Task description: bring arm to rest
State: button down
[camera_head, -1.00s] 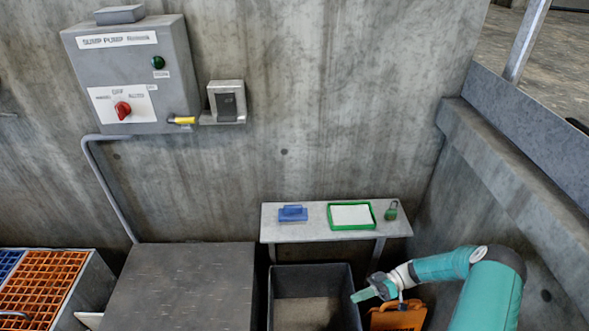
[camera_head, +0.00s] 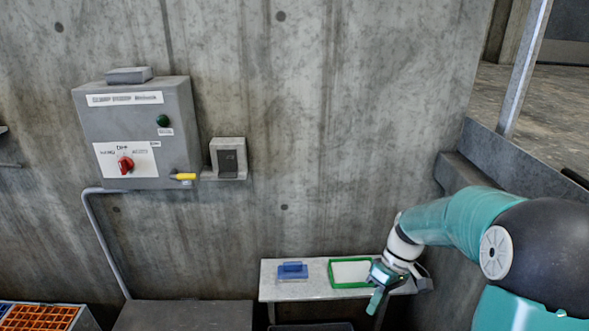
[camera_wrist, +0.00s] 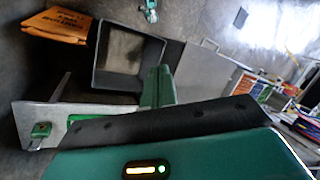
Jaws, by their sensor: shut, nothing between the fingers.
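My teal arm comes in from the right in the head view. My gripper (camera_head: 374,300) is shut and empty, pointing down in front of the right end of the small wall shelf (camera_head: 312,289). In the wrist view, the green fingers of my gripper (camera_wrist: 158,84) are together with nothing between them. They overlap the view of a dark open bin (camera_wrist: 103,78). Whether the gripper touches the shelf cannot be told, though no contact is visible.
A blue item (camera_head: 292,271) and a green-framed tray (camera_head: 334,284) lie on the shelf. A green padlock (camera_wrist: 40,131) and an orange sign (camera_wrist: 52,30) show in the wrist view.

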jog(key=s+a+r+m+t+h, duration=0.3)
jog(key=s+r+m+t, duration=0.4)
jog(key=s+r, duration=0.9)
jog(key=shift+s+a+r+m+t+h, duration=0.15)
jog(key=shift+s+r+m+t+h, duration=0.2)
jog(key=shift+t, duration=0.55)
jog(key=shift+w, duration=0.1)
